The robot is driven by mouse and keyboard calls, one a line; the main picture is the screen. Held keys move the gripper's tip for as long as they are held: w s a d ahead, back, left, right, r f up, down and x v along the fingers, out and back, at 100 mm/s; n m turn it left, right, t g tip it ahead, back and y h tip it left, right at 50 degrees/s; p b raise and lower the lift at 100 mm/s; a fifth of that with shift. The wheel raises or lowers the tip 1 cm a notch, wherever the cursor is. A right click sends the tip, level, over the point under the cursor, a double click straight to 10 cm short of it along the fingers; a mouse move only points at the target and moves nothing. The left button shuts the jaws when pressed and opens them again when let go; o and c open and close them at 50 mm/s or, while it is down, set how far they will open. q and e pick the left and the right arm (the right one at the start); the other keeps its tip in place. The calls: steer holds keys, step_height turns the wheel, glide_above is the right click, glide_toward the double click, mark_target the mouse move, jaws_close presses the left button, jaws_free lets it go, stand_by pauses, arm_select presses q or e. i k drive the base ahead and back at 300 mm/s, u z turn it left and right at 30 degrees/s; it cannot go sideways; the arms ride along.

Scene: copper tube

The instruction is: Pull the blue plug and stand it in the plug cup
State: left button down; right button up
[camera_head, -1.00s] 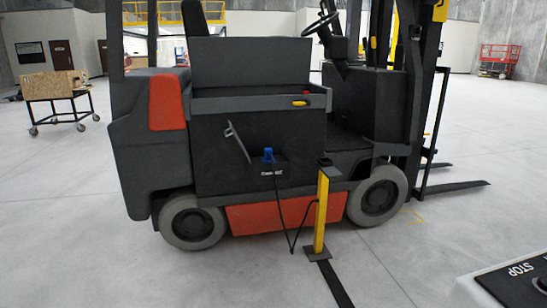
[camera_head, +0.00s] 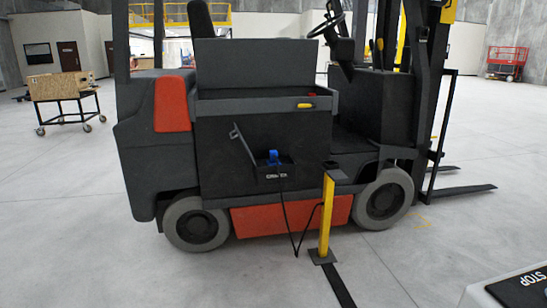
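The blue plug (camera_head: 273,156) sits in a dark socket box (camera_head: 275,173) on the side of the forklift, with a dark cable hanging from it. A grey flap (camera_head: 243,143) stands open at the box's left. A yellow post (camera_head: 326,217) stands on the floor in front of the forklift. On its top is a small dark holder (camera_head: 330,166), which may be the plug cup; its inside is too small to make out. The cable loops low and up to the post. Neither of my grippers is in view.
The forklift (camera_head: 260,140) fills the middle, its forks (camera_head: 462,192) pointing right. A dark strip (camera_head: 338,285) runs along the floor from the post's base. A panel marked STOP (camera_head: 520,288) is at bottom right.

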mark_target(272, 153)
steer(key=i, duration=2.8)
steer(key=u, duration=0.85)
steer(key=i, duration=0.5)
